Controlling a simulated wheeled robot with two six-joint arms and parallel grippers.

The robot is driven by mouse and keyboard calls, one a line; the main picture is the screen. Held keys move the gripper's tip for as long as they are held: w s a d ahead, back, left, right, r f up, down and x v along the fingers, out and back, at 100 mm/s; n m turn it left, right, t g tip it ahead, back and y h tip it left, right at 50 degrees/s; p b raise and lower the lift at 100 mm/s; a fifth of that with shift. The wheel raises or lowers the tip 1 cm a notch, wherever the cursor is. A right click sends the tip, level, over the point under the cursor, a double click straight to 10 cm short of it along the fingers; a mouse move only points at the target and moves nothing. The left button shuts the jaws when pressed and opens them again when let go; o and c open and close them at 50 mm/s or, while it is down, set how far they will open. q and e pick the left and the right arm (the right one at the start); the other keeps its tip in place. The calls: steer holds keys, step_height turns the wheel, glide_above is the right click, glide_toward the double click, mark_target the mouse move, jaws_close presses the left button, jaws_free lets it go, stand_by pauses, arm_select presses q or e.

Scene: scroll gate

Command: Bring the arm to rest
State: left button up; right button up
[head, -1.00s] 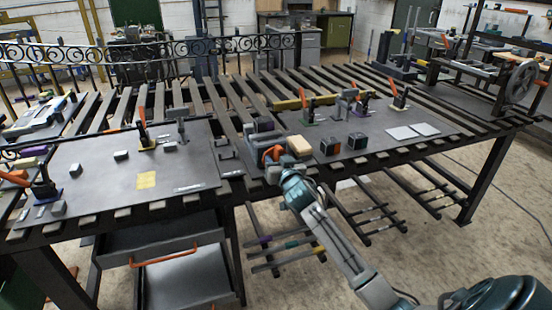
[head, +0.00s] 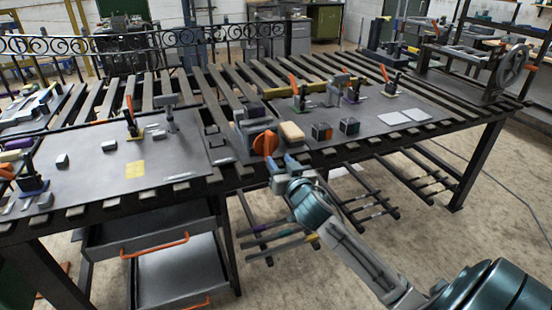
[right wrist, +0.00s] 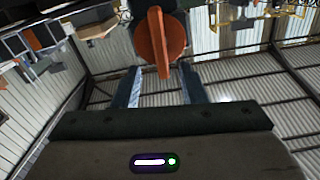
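My right gripper (head: 280,163) is at the front edge of the worktable (head: 100,188), its two blue-grey fingers apart. An orange knob (head: 265,143) on a dark grey fixture (head: 257,124) is just beyond the fingertips. In the right wrist view, the open fingers (right wrist: 160,88) have an empty gap between them, and the orange knob (right wrist: 157,42) shows past their tips. It appears clear of both fingers. My left gripper is out of view.
A tan block (head: 292,132) and two dark cubes (head: 321,131) (head: 349,126) sit right of the fixture. Upright orange-handled clamps (head: 132,122) stand on the plates. Drawers with an orange handle (head: 155,245) are below. Open floor (head: 430,235) lies in front at right.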

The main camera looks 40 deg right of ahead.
steer(key=shift+s, duration=0.1)
stand_by(0.5)
